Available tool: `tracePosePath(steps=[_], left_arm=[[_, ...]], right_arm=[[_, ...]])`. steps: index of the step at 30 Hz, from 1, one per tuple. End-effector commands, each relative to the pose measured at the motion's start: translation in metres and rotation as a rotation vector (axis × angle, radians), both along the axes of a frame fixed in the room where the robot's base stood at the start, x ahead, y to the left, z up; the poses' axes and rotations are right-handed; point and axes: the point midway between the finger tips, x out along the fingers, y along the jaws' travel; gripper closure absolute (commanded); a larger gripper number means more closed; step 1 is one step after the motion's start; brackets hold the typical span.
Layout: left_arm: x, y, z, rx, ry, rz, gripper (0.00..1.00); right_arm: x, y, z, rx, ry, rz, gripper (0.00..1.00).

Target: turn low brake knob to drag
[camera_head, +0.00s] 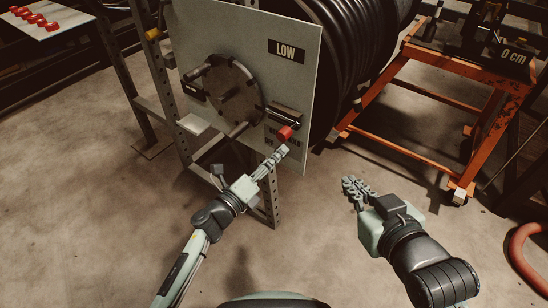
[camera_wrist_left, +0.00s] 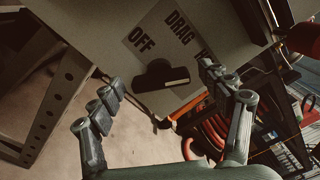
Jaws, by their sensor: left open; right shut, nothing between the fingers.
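The brake knob (camera_wrist_left: 160,77) is a dark, winged knob on the panel in the left wrist view. The words OFF (camera_wrist_left: 141,43) and DRAG (camera_wrist_left: 181,29) are printed above it; a third word is mostly hidden. I cannot tell which word it points to. In the head view the LOW panel (camera_head: 302,85) stands upright, and my left gripper (camera_head: 277,155) is at its lower right corner. In the wrist view its open fingers lie either side of the knob; contact is not clear. My right gripper (camera_head: 348,183) is shut and empty, away from the panel.
A red-ended handle (camera_head: 285,133) is just above my left gripper. A round crank plate (camera_head: 222,92) is on the panel, with a black hose reel (camera_head: 355,45) behind. An orange cart (camera_head: 400,95) stands right. The floor in front is mostly clear.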

Motion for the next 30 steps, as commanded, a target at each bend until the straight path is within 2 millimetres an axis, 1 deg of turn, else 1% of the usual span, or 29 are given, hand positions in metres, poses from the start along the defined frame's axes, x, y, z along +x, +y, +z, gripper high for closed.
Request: tracePosePath(steps=[3, 10, 11, 22, 23, 30], left_arm=[[0.0046, -0.0036, 0.0, -0.001, 0.001, 0.0, 0.22], [0.005, -0.004, -0.0001, -0.001, 0.001, 0.0, 0.22], [0.0049, -0.0039, 0.0001, -0.001, 0.001, 0.0, 0.25], [0.0049, -0.0037, 0.0, -0.001, 0.001, 0.0, 0.71], [0.0048, -0.0036, 0.0, -0.001, 0.001, 0.0, 0.72], [0.0049, -0.0035, 0.0006, -0.02, 0.015, 0.0, 0.73]], right_arm=[[0.0007, 0.0012, 0.0015, 0.004, -0.008, 0.002, 1.0], [0.0008, 0.0016, 0.0021, 0.004, -0.01, 0.002, 1.0], [0.0008, 0.0016, 0.0021, 0.004, -0.01, 0.002, 1.0], [0.0008, 0.0016, 0.002, 0.004, -0.009, 0.003, 1.0], [0.0007, 0.0016, 0.0019, 0.004, -0.009, 0.003, 1.0], [-0.0008, -0.0001, -0.0002, -0.001, 0.008, -0.001, 1.0]])
